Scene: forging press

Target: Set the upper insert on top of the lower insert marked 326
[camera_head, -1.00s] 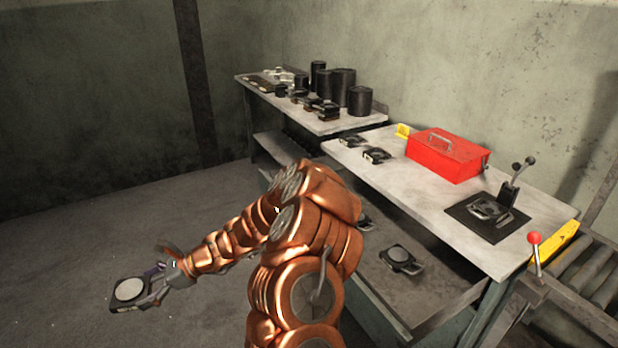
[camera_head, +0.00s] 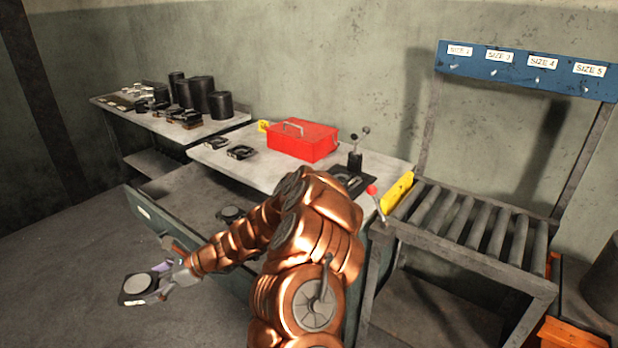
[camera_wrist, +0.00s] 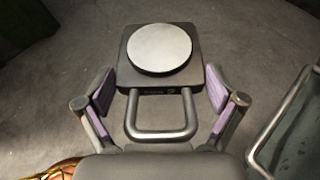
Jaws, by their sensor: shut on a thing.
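My gripper (camera_head: 166,274) is shut on the upper insert (camera_head: 136,284), a dark square block with a pale round disc on its face and a metal loop handle. In the wrist view the insert (camera_wrist: 130,62) sits level between the two purple-padded fingers (camera_wrist: 160,88), its handle towards my wrist. It is held out over bare floor, left of the open drawer. Two dark inserts (camera_head: 240,152) lie on the grey workbench (camera_head: 262,172). Another insert (camera_head: 345,179) lies on a black plate at the bench's right. No 326 mark is readable.
A red toolbox (camera_head: 303,141) stands on the workbench. The open drawer (camera_head: 170,235) juts out and holds a dark insert (camera_head: 230,213), partly hidden by my arm. Dark cylinders (camera_head: 195,93) stand on the far table.

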